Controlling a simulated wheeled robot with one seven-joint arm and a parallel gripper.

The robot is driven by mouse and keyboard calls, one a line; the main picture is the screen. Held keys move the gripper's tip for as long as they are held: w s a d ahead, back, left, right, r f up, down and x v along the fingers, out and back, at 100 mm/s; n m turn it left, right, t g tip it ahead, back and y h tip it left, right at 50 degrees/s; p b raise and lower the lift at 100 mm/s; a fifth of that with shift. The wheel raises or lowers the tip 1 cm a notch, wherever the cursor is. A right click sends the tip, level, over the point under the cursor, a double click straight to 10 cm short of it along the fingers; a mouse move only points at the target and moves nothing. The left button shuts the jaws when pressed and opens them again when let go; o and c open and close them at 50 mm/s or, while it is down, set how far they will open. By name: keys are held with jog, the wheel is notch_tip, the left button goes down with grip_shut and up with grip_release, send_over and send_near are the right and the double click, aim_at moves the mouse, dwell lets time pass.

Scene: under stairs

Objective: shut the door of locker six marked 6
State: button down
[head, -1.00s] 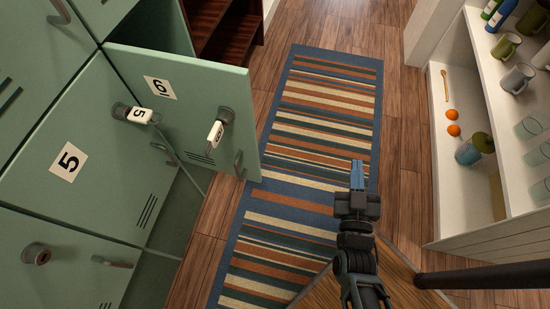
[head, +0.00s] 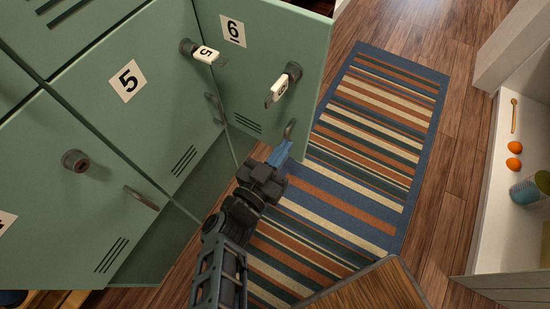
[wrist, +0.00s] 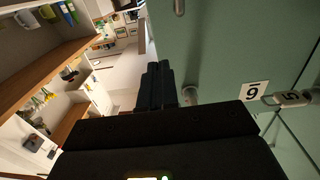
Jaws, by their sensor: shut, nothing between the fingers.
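The green door marked 6 (head: 245,75) stands open, swung out from the locker bank. Its handle (head: 290,129) is near its free edge, and a key with a white tag (head: 277,88) is in its lock. In the wrist view the fingers (wrist: 161,84) lie beside the green door face (wrist: 222,45), with the label 6 (wrist: 255,91) to the right. I cannot tell whether they touch the door.
Closed locker 5 (head: 150,105) is left of the door, with a tagged key (head: 205,54) sticking out beside door 6. A striped rug (head: 385,120) covers the floor to the right. A white shelf (head: 500,230) stands at far right, and a wooden surface (head: 375,288) at the bottom.

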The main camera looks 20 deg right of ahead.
aim_at(309, 115)
jog(key=x, duration=0.8)
jog(key=shift+w+d, duration=0.15)
jog(key=shift+d, duration=0.05)
jog(key=shift+d+p, duration=0.2)
jog(key=shift+p, duration=0.2)
